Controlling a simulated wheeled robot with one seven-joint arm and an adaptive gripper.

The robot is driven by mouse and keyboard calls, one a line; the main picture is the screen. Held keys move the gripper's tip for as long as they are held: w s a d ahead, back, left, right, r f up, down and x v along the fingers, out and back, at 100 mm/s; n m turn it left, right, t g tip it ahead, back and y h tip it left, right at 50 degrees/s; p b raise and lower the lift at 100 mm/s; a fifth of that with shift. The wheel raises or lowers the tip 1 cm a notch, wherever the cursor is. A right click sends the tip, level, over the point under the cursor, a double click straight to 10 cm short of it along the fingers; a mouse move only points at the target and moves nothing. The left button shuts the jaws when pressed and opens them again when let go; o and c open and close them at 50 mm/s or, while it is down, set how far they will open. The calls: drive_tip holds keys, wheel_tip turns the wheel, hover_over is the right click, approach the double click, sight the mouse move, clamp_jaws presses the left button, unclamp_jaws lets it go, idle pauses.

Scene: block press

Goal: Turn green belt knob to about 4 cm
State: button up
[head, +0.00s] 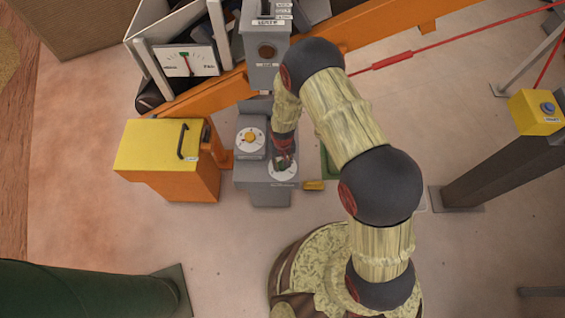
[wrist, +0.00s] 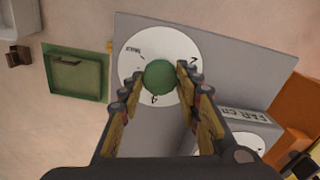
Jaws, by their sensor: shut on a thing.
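The green knob (wrist: 160,76) sits at the middle of a round white dial (wrist: 130,62) on a grey control box. Marks ring the dial, with a 4 on the side nearest the wrist camera; the knob's pointer is not clear. My gripper (wrist: 156,80) is shut on the green knob, one finger on each side. In the head view, my gripper (head: 284,160) is over the dial (head: 283,173) and hides most of the knob.
An orange cabinet with a yellow lid (head: 156,145) stands left. A grey column (head: 268,45) rises behind.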

sight(282, 164)
drive_tip(key=o, duration=1.2)
drive_tip(key=shift+c, duration=0.2)
wheel_tip(282, 164, up, 12)
